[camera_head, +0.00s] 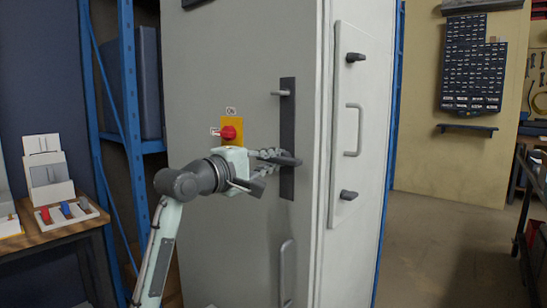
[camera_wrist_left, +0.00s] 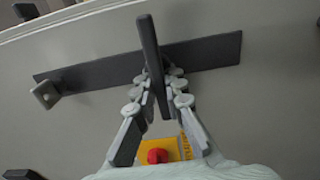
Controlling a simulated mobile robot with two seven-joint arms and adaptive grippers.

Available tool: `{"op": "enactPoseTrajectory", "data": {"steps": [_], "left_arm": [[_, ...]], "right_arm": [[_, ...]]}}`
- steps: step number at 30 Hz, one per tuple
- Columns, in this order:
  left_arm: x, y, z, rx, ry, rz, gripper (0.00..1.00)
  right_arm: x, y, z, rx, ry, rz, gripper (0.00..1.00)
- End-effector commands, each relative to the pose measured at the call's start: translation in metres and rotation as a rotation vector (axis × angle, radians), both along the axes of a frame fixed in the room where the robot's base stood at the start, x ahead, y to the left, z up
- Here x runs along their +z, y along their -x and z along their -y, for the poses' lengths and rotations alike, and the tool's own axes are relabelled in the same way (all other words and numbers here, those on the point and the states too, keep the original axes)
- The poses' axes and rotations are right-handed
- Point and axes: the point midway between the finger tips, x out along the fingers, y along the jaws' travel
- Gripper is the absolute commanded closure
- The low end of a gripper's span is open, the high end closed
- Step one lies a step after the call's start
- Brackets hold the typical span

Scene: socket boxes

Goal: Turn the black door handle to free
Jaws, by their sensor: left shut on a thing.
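The black door handle (camera_head: 287,161) sits on a dark upright plate (camera_head: 288,115) on the front of the grey cabinet. In the wrist view the handle (camera_wrist_left: 150,40) is a dark bar lying crosswise to the long plate (camera_wrist_left: 215,52). My left gripper (camera_head: 272,157) is shut on the handle. In the wrist view its two fingers (camera_wrist_left: 158,80) close on the bar from both sides, and part of the bar shows beyond the fingertips. The fingers hide the handle's pivot. My right gripper is not in view.
A red knob on a yellow plate (camera_head: 230,120) is just left of the handle. A small peg (camera_head: 281,93) and a grey pull handle (camera_head: 287,270) are on the same cabinet. A wooden table (camera_head: 60,229) stands at left. The floor (camera_head: 430,250) to the right is clear.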

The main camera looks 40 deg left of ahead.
Motion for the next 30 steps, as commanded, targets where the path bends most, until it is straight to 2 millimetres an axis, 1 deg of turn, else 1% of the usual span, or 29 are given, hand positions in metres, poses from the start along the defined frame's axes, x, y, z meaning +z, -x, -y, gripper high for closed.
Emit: {"op": "enactPoseTrajectory", "data": {"steps": [8, 9, 13, 14, 23, 26, 29, 30], "left_arm": [[0.000, 0.000, 0.000, 0.000, 0.003, 0.000, 1.00], [0.000, 0.000, 0.000, -0.001, 0.003, 0.000, 0.86], [0.000, 0.000, 0.000, -0.001, 0.003, 0.000, 0.70], [0.000, 0.000, 0.000, -0.001, 0.002, 0.000, 0.68], [0.000, 0.001, 0.000, 0.000, 0.001, 0.000, 0.68], [0.000, 0.009, -0.001, 0.000, 0.000, 0.001, 0.68], [0.000, 0.025, -0.002, 0.000, 0.000, 0.001, 0.68], [0.000, 0.033, -0.002, 0.001, -0.002, 0.000, 0.68]], "right_arm": [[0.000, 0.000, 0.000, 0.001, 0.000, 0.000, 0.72], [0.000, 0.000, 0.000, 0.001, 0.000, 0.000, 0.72], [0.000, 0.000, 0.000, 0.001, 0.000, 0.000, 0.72], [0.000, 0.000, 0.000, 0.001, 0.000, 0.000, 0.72], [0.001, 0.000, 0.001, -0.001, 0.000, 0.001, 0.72], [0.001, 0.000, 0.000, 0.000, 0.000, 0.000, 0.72], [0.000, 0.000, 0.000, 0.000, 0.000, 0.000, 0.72], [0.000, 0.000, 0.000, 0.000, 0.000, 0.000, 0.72]]}}
